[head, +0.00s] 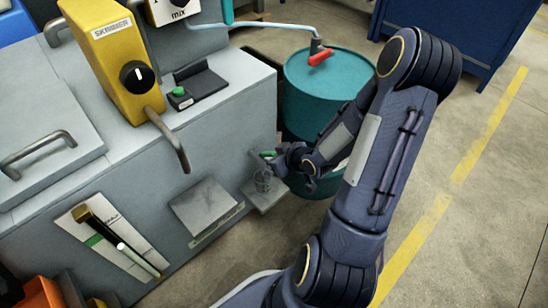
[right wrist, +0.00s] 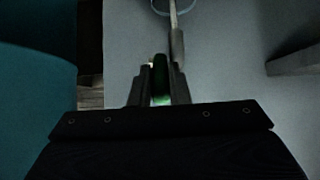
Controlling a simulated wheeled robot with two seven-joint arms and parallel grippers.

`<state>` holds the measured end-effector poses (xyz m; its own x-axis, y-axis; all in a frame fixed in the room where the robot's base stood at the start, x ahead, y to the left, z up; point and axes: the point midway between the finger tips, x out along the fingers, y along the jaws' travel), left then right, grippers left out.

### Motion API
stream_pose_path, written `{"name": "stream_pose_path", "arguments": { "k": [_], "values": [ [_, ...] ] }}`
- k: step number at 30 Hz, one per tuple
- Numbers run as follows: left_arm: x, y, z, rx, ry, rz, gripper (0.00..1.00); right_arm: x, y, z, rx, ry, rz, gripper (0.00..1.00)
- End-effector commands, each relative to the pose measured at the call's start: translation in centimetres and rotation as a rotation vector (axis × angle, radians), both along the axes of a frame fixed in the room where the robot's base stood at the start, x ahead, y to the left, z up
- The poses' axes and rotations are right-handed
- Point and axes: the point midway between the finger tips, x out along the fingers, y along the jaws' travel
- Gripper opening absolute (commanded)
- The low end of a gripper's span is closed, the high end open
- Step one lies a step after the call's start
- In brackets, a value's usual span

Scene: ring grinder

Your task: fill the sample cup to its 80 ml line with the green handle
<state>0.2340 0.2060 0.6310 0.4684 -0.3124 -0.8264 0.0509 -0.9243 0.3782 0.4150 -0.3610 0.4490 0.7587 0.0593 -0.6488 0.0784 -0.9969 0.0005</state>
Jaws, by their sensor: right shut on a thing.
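The green handle (head: 268,154) is on the side of the grey machine, above a small ledge. My right gripper (head: 281,158) is shut on it. A grey stem (right wrist: 177,42) runs up from there. The clear sample cup (head: 262,181) stands upright on the ledge (head: 268,199) below the handle. In the right wrist view a round rim, probably the cup's, is cut off at the top edge. The liquid level and the 80 ml line are too small to read. My left gripper is out of view.
A teal drum (head: 325,85) with a red-handled valve (head: 320,57) stands right behind my right gripper. The grey machine (head: 225,150) fills the left, with a yellow skimmer (head: 115,50) on top and a slanted plate (head: 206,207) left of the ledge. The floor at the right is clear.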

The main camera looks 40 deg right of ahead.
Motion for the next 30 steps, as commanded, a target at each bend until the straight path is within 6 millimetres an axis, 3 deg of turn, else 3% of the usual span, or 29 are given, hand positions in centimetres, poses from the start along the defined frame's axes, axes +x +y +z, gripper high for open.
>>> {"name": "stream_pose_path", "arguments": {
  "k": [1,6,17,30],
  "values": [
    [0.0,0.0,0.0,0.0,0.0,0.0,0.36,0.0,0.0,0.0,0.0,0.0,0.0,0.18],
    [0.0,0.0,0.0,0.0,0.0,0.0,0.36,0.0,0.0,0.0,0.0,0.0,0.0,0.38],
    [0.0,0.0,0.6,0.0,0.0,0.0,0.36,-0.6,-0.1,0.7,0.0,0.002,-0.001,0.38],
    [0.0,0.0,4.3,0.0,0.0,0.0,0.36,-5.5,-0.5,4.9,-0.001,0.002,-0.002,0.38]
  ]
}}
